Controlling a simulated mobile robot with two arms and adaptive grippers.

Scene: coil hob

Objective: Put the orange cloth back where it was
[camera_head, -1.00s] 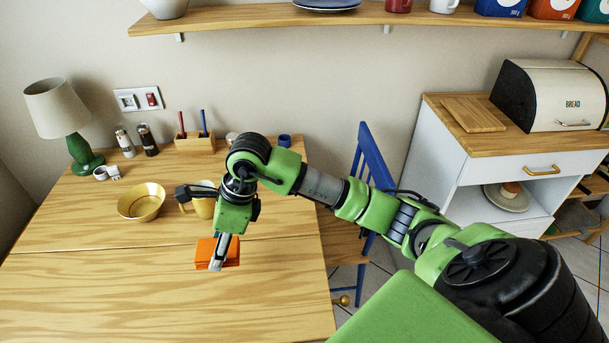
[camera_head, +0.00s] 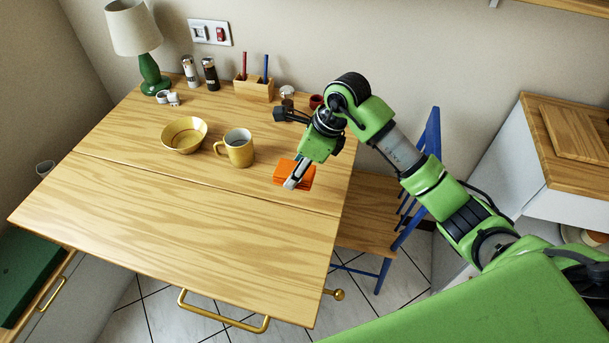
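The orange cloth (camera_head: 302,178), a small folded stack, shows at the right part of the wooden table (camera_head: 180,220). The fingers appear shut on the cloth. Part of the cloth is hidden behind them. I cannot tell whether the cloth touches the table or hangs just above it. My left gripper is not in view.
A yellow mug (camera_head: 238,152) and a yellow bowl (camera_head: 183,140) stand left of the cloth. A pen holder (camera_head: 254,90), shakers (camera_head: 209,75) and a green lamp (camera_head: 150,70) are behind. A blue chair (camera_head: 385,230) stands at the right edge. The table's front is clear.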

